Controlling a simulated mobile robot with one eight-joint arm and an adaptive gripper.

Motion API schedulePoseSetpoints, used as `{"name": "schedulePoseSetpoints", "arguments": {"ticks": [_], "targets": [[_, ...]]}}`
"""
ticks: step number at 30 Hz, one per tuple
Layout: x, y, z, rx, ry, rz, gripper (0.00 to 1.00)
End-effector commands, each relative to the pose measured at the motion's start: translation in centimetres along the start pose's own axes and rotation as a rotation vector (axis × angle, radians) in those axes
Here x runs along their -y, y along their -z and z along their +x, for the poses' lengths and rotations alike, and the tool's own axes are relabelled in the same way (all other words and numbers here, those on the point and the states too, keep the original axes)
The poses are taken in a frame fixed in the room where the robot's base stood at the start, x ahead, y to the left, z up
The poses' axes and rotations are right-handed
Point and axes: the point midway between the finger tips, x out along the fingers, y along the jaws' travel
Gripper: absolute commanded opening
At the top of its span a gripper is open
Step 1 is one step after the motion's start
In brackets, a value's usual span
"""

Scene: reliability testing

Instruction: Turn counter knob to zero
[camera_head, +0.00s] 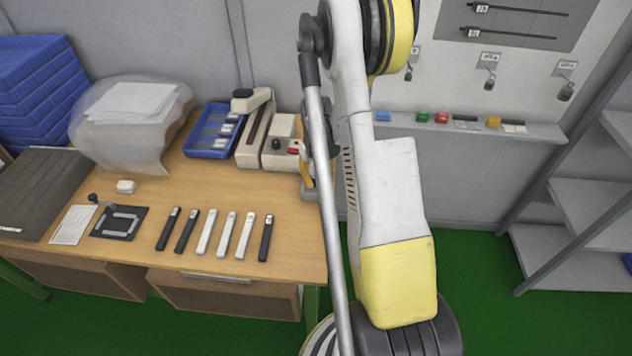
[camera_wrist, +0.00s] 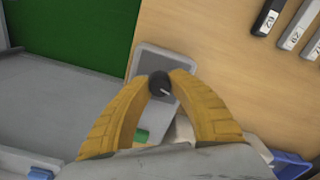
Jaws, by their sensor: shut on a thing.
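In the wrist view, the two yellow fingers of my gripper (camera_wrist: 160,88) close from both sides on a small round black knob (camera_wrist: 159,82) with a light pointer mark. The knob sits on a grey box (camera_wrist: 158,57) on the wooden table; the fingers hide part of the box. The knob's scale and any zero mark cannot be read. In the head view, my gripper (camera_head: 307,172) shows partly behind my arm at the table's right end, over the grey box (camera_head: 309,194). The knob is hidden there.
Left of my gripper stand a beige machine (camera_head: 279,155) with a red part and a tall beige device (camera_head: 255,128). A blue tray (camera_head: 189,154) is farther left. Several black and white sticks (camera_head: 206,232) lie on the front of the wooden table (camera_head: 165,205). A wall ledge (camera_head: 470,127) is behind.

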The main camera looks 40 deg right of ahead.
Motion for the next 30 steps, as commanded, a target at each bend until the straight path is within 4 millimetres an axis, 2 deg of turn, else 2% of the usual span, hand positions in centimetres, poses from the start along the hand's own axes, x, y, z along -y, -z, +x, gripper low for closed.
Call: {"name": "schedulePoseSetpoints", "arguments": {"ticks": [30], "targets": [[0.00, -0.01, 0.11, 0.000, 0.000, 0.956, 0.00]]}}
